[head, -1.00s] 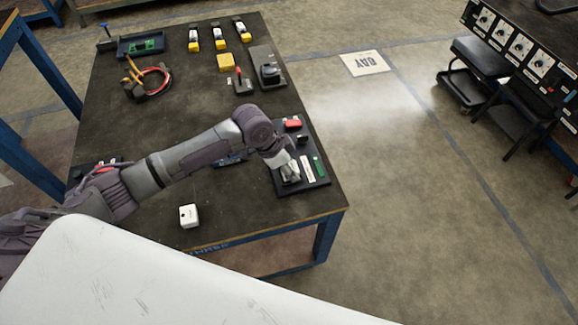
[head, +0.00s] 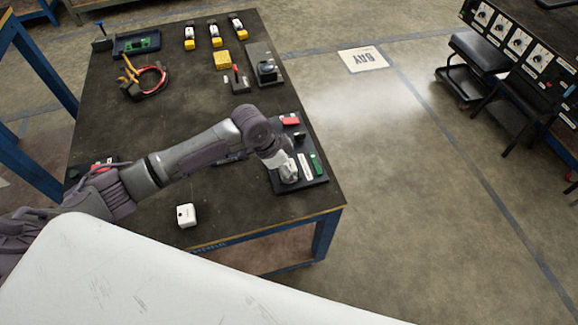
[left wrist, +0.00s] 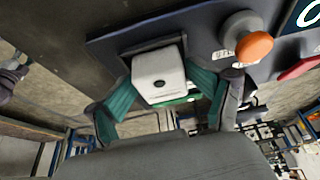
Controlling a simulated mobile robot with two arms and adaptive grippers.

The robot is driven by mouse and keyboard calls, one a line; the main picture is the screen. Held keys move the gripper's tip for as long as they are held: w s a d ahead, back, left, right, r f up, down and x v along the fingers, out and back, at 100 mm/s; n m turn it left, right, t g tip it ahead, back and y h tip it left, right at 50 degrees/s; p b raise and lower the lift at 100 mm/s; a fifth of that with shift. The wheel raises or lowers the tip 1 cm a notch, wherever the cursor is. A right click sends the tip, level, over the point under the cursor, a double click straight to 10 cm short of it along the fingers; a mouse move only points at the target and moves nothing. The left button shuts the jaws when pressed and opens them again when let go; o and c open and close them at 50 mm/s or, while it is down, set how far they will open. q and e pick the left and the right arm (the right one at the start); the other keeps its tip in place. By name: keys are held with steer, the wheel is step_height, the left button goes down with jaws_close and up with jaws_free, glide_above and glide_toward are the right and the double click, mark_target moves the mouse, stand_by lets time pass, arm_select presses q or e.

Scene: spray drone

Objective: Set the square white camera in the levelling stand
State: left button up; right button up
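A white box-like camera (left wrist: 158,68) with a dark dot on its face sits between the teal finger pads of my left gripper (left wrist: 163,90), in the left wrist view. The pads seem to touch its sides. In the head view my left gripper (head: 287,168) is low over a dark board (head: 310,180) at the table's right edge, with white showing at its fingertips. I take this board to hold the levelling stand; the gripper hides much of it. I cannot tell whether the camera rests on it. Another white box with a dark dot (head: 187,215) stands near the table's front edge.
The board also carries a red part (head: 290,119) and a green strip (head: 316,163). An orange knob (left wrist: 254,48) shows close beside my gripper. Pliers and a red cable (head: 145,80) and several yellow-and-white parts lie farther back.

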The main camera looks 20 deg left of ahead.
arm_select(q)
steer(key=p+v, duration=0.1)
steer(key=v, duration=1.2)
steer(key=shift+f, duration=0.1)
